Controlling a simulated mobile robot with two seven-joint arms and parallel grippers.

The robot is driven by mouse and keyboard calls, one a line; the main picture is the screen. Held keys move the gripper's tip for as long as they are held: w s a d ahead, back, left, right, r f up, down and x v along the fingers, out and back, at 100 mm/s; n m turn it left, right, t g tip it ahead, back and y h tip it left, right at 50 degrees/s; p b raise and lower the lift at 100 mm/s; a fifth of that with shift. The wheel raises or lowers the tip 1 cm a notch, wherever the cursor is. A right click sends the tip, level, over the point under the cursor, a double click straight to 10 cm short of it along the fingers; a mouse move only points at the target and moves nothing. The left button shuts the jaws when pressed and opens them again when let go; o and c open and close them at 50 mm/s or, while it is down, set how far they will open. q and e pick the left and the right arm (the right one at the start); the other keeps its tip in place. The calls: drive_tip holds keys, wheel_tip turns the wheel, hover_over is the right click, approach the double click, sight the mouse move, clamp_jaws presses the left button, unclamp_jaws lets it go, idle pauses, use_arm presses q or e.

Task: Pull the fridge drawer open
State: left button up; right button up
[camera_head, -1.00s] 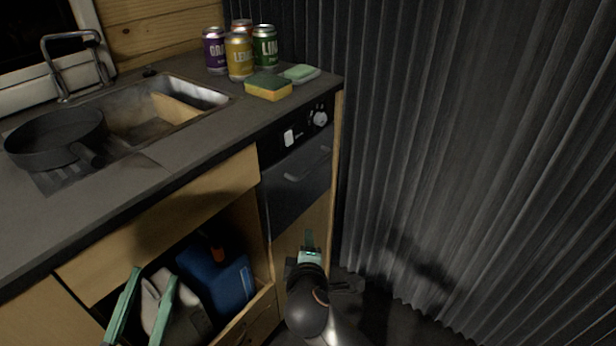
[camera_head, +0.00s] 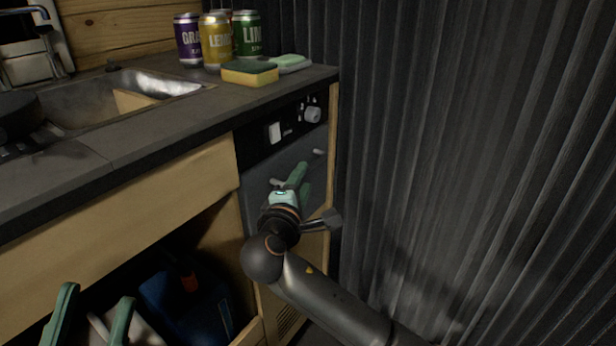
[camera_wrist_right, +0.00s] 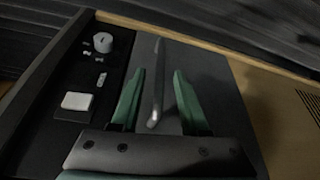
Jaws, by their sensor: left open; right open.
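The fridge drawer (camera_head: 226,207) is a dark grey front below a black control panel, set in the wooden cabinet under the counter. It looks shut. Its handle is a short metal bar, mostly hidden behind my right gripper in the head view; one end (camera_head: 319,152) shows. In the right wrist view the handle (camera_wrist_right: 158,85) lies lengthwise between the two green fingers. My right gripper (camera_head: 298,176) is open in front of the drawer, its fingers on either side of the handle; I cannot tell whether they touch it. My left gripper (camera_head: 94,312) is open and empty at the lower left.
The control panel has a knob (camera_head: 312,115) and a white switch (camera_head: 274,133). On the counter are several cans (camera_head: 216,42), a sponge (camera_head: 249,73) and a sink (camera_head: 125,95). A blue container (camera_head: 185,305) stands in the open cabinet. A corrugated wall (camera_head: 450,150) is at right.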

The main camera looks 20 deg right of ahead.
sight(308, 170)
drive_tip(key=b+x, duration=0.1)
drive_tip(key=x, duration=0.4)
drive_tip(key=shift+w, duration=0.15)
use_arm(q)
wheel_tip(308, 170, down, 2)
drive_tip(key=shift+w+d+f, duration=0.1)
drive_tip(key=shift+d+f, duration=0.05)
use_arm(e)
clamp_jaws()
idle(1.0)
